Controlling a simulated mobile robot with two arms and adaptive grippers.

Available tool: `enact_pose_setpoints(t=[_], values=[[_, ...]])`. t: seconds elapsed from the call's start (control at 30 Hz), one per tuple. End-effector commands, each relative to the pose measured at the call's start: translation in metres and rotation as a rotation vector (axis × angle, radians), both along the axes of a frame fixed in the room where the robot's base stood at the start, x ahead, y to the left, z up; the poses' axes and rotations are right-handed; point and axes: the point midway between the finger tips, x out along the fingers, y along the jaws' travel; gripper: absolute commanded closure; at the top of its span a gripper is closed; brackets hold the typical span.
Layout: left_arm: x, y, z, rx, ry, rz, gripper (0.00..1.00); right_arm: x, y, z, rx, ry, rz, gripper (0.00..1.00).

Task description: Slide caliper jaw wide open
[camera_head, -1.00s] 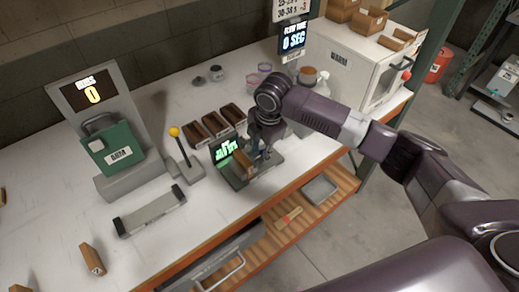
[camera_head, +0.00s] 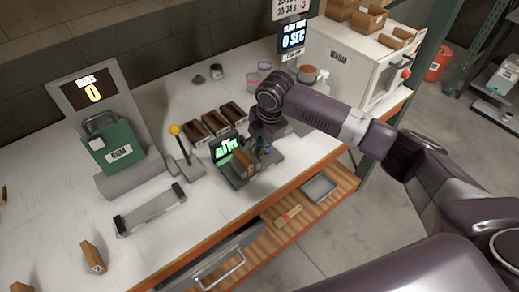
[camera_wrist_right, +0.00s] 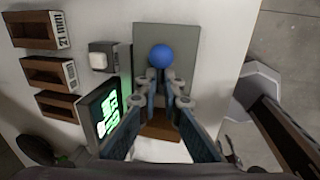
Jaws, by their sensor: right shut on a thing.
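The caliper is a grey base (camera_head: 240,181) with a green-lit display (camera_head: 225,149). A brown block (camera_head: 243,160) stands on it beside the display. In the right wrist view, the display (camera_wrist_right: 102,110) is left of the fingers, and the grey plate (camera_wrist_right: 181,40) carries a blue ball knob (camera_wrist_right: 161,56). My right gripper (camera_wrist_right: 171,80) is shut on the blue knob, its fingertips at the ball's near side. In the head view, my right gripper (camera_head: 262,148) is low over the caliper, partly hidden by its own wrist. The jaw's exact opening is unclear. My left gripper is out of view.
Several brown trays (camera_head: 216,124) stand behind the caliper. A lever with a yellow knob (camera_head: 174,129) and a grey bar fixture (camera_head: 150,210) are to its left. A white oven-like box (camera_head: 345,65) stands at back right.

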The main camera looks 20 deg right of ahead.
Motion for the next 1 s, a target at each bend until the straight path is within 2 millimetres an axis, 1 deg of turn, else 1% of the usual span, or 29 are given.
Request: enact_pose_setpoints(t=[0.03, 0.13, 0.23, 0.47, 0.5, 0.63, 0.67, 0.9, 1.0], values=[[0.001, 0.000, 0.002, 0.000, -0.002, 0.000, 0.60, 0.003, -0.008, 0.001, -0.002, 0.000, -0.003, 1.00], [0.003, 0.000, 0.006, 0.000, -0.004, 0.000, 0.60, 0.008, -0.022, 0.002, -0.002, 0.000, -0.003, 1.00], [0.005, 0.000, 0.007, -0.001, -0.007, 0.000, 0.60, 0.012, -0.032, 0.001, -0.001, -0.002, -0.001, 1.00], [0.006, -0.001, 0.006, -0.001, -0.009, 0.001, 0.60, 0.013, -0.036, 0.001, -0.008, -0.005, -0.005, 1.00], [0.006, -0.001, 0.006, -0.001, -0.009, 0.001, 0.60, 0.014, -0.036, 0.002, -0.008, -0.005, -0.005, 0.90], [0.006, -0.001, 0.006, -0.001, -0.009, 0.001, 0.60, 0.014, -0.037, 0.002, -0.009, -0.004, -0.007, 0.76], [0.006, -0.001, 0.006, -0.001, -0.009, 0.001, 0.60, 0.014, -0.037, 0.001, -0.009, -0.004, -0.007, 0.75], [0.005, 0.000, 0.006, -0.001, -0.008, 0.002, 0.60, 0.012, -0.034, 0.001, -0.004, -0.002, -0.003, 0.75], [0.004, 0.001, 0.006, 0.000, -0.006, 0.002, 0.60, 0.012, -0.033, 0.005, -0.002, -0.003, -0.002, 0.75]])
